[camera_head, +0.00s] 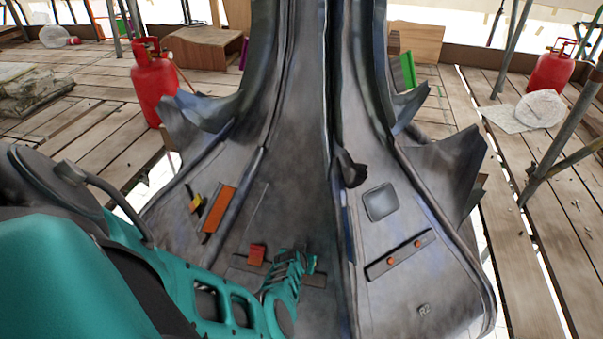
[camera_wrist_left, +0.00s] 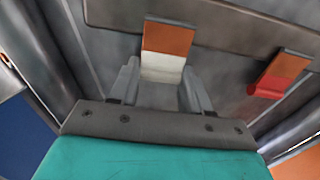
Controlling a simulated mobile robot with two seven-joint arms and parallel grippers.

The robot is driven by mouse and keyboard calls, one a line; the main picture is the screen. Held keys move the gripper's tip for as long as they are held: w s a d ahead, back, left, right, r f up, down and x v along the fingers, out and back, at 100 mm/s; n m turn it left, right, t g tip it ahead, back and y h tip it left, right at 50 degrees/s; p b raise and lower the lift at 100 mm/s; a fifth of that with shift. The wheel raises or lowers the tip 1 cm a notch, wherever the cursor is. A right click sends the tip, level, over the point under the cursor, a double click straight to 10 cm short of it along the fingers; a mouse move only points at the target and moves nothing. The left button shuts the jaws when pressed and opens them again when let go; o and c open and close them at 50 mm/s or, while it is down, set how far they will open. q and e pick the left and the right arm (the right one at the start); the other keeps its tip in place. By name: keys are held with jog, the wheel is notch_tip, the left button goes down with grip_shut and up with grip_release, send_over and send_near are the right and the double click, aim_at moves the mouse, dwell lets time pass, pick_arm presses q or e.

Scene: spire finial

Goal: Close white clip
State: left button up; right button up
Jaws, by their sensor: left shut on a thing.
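The white clip (camera_wrist_left: 162,68) shows in the left wrist view as a white lower piece under an orange plate (camera_wrist_left: 167,38), against the grey metal spire. My left gripper (camera_wrist_left: 160,85) is shut on it, one finger at each side of the white part. In the head view my left gripper (camera_head: 305,262) reaches the lower middle of the spire and hides the white clip. A red clip (camera_wrist_left: 266,88) with an orange plate sits to the right in the wrist view, apart from the gripper; it also shows in the head view (camera_head: 257,252). My right gripper is not in view.
A yellow clip (camera_head: 195,204) sits beside a long orange plate (camera_head: 218,210) on the left panel. The right panel has a dark bar (camera_head: 400,254) with two orange spots. Ridges run down the spire (camera_head: 300,170). Red gas bottles (camera_head: 153,85) stand on the planks behind.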

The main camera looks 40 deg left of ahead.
pick_arm(q)
jog(key=shift+a, duration=0.1)
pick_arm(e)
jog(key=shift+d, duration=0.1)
pick_arm(q)
jog(key=shift+g, duration=0.3)
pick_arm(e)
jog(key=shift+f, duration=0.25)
pick_arm(q)
jog(key=o, duration=1.1)
jog(key=shift+c, duration=0.2)
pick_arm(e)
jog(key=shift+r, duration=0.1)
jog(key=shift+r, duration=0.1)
